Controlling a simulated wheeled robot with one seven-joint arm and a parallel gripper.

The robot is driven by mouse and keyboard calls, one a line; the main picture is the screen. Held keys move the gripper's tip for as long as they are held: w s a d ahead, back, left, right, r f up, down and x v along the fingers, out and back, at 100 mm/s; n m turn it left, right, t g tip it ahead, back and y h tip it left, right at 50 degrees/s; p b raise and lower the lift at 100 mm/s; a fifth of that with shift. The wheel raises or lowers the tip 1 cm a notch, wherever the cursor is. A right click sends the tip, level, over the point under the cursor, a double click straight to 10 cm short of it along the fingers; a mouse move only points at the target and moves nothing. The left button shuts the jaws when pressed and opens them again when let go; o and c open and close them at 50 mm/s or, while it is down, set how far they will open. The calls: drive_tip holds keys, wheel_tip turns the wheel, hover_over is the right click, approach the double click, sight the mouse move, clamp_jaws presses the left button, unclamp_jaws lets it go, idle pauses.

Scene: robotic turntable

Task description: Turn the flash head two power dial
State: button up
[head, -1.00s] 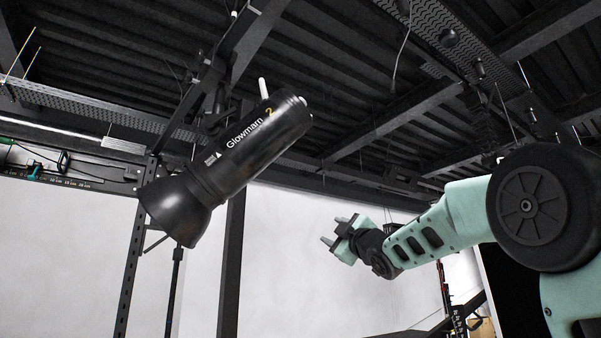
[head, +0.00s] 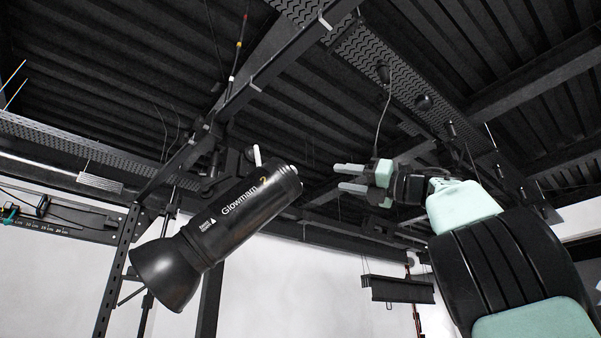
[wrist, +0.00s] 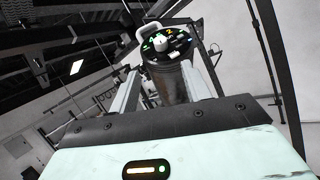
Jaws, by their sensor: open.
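The flash head two (head: 225,225) is a black cylinder marked "Glowmarn 2" with a flared reflector at its lower left end, hung tilted from the frame. Its back panel faces my gripper and shows in the wrist view (wrist: 182,45), with a pale knob, the power dial (wrist: 161,43), among green and yellow lit marks. My gripper (head: 342,178) is open and empty, to the right of the back end and apart from it. In the wrist view its two fingers (wrist: 160,92) stand either side of the head's body as seen, with the panel beyond the tips.
A white handle (head: 257,155) sticks up near the head's back end. Dark overhead beams (head: 255,85) and a hanging cable (head: 384,115) are close above. A dark upright post (head: 208,300) stands behind the head. Open air lies between gripper and head.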

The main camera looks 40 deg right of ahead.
sight(296, 171)
drive_tip(key=p+x, duration=0.2)
drive_tip(key=x, duration=0.1)
drive_tip(key=p+x, duration=0.2)
drive_tip(key=x, duration=0.2)
drive_tip(key=p+x, duration=0.3)
drive_tip(key=x, duration=0.1)
drive_tip(key=shift+r, duration=0.35)
drive_tip(key=shift+w+a+r+p, duration=0.1)
drive_tip(key=shift+w+a+p, duration=0.4)
drive_tip(key=shift+w, duration=0.25)
drive_tip(key=c, duration=1)
